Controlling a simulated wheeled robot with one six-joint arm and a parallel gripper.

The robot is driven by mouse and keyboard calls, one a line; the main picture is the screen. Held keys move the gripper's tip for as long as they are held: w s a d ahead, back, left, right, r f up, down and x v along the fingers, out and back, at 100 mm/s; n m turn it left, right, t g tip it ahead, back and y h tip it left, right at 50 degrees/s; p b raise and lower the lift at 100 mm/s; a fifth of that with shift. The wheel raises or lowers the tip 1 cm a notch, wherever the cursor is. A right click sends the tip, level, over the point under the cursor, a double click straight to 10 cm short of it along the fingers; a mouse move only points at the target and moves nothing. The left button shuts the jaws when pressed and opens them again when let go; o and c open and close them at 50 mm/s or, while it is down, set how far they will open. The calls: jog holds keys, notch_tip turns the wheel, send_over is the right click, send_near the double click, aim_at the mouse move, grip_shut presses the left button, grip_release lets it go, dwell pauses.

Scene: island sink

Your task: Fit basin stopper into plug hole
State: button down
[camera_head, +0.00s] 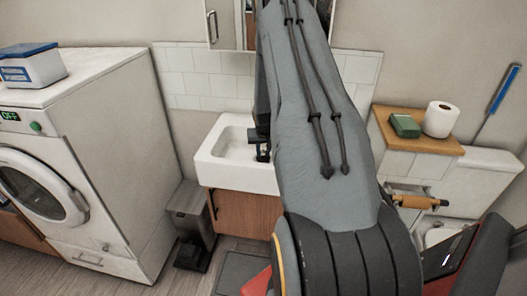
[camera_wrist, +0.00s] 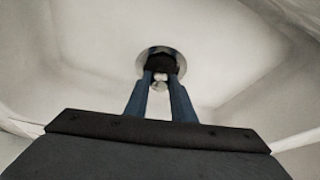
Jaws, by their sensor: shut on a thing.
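The white basin (camera_head: 207,168) sits on a wooden cabinet in the head view, and its pale bowl (camera_wrist: 95,40) fills the wrist view. My gripper (camera_head: 262,150) reaches down over the basin's right part. In the wrist view my gripper (camera_wrist: 160,80) has its two blue fingers shut on the dark basin stopper (camera_wrist: 161,63). The stopper lines up with the metal-rimmed plug hole (camera_wrist: 142,60), which it mostly covers from this angle. I cannot tell whether it is above the hole or inside it. The stopper is hidden in the head view.
A washing machine (camera_head: 90,150) stands at the left and a grey pedal bin (camera_head: 190,215) beside the cabinet. At the right are a wooden shelf (camera_head: 425,138) with a green box (camera_head: 405,125) and a toilet roll (camera_head: 441,119). The basin walls surround my gripper.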

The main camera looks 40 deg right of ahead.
jog(key=shift+f, duration=0.2)
jog(key=c, duration=1.5)
grip_release()
jog(key=shift+r, duration=0.2)
